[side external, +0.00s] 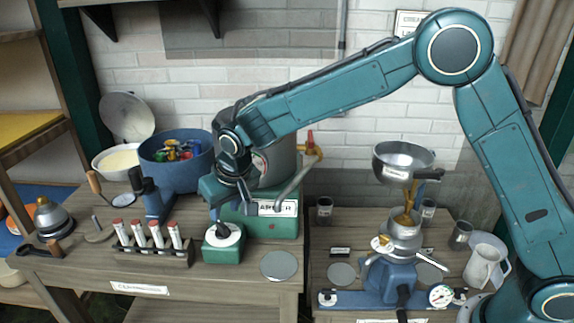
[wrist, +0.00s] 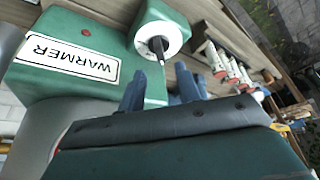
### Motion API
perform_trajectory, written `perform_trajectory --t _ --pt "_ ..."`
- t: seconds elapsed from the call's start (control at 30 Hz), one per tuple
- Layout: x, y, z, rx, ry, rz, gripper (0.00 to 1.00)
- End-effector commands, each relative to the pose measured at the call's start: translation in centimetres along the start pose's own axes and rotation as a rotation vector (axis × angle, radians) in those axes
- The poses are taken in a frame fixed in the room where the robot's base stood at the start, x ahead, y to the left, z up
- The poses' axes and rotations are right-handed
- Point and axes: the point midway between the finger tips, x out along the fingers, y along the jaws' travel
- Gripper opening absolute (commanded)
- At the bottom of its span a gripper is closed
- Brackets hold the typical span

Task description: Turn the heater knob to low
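The heater knob (side external: 223,232) sits on a white dial on top of a small green box in front of the warmer (side external: 282,222). In the wrist view the knob (wrist: 158,45) is dark, with a thin pale pointer on the white dial; I cannot read any marks. My gripper (side external: 233,207) points down just above and behind the knob, in front of the warmer's body. In the wrist view its two blue-grey fingers (wrist: 160,78) are apart with nothing between them. The knob lies beyond the fingertips and appears untouched.
A rack of red-capped tubes (side external: 152,248) stands close left of the knob box. A metal pot (side external: 280,160) with a spout sits on the warmer. A blue tub (side external: 175,158) is behind left. A grey disc (side external: 278,265) lies right of the box.

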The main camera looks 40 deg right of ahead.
Motion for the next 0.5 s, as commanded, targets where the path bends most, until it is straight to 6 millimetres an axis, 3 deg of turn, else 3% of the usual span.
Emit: perform_trajectory --t 0.3,0.5 --pt "4.7 0.0 0.1 0.0 -0.003 0.0 0.34" --pt "6.2 0.0 0.0 0.0 0.0 0.0 0.34"
